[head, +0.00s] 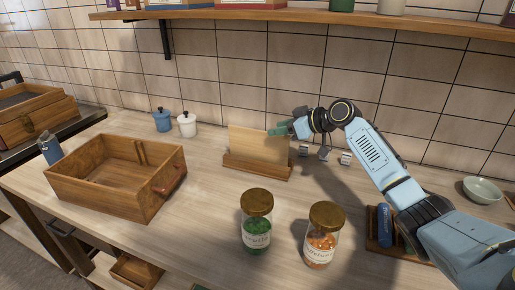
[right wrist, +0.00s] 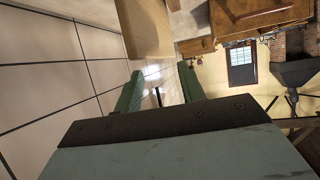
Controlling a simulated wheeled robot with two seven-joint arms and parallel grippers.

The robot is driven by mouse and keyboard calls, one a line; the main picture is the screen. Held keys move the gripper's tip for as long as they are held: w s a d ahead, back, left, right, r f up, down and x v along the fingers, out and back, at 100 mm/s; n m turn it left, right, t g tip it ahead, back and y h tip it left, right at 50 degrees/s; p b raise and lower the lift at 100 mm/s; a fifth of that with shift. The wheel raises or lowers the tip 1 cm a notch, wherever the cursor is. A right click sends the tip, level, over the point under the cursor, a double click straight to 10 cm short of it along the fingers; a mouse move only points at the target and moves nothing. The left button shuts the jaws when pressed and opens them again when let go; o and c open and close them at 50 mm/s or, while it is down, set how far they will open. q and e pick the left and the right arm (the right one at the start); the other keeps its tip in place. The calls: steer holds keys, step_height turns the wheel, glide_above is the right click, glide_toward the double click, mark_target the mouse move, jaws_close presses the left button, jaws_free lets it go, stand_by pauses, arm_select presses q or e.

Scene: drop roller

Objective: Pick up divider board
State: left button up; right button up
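The divider board (head: 258,148) is a thin light wooden panel standing upright in a slotted wooden base (head: 256,170) near the tiled wall. My right gripper (head: 278,131) is at the board's upper right edge. In the right wrist view my gripper's green fingers (right wrist: 158,80) are spread apart with nothing between them. The board (right wrist: 145,28) shows there just beyond the fingertips; I cannot tell whether they touch it. My left gripper is not in view.
An open wooden drawer box (head: 110,180) stands at the left. Two glass jars, one green (head: 257,222) and one orange (head: 322,236), stand at the front. Two small lidded pots (head: 174,122) are near the wall. A small bowl (head: 482,189) is at the right.

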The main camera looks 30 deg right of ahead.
mark_target(265, 132)
steer(key=shift+x, duration=1.15)
steer(key=x, duration=0.3)
steer(key=shift+w+a, duration=0.15)
steer(key=shift+a, duration=0.1)
steer(key=shift+c, duration=0.3)
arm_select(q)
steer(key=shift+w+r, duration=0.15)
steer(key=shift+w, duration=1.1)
arm_select(e)
jaws_close()
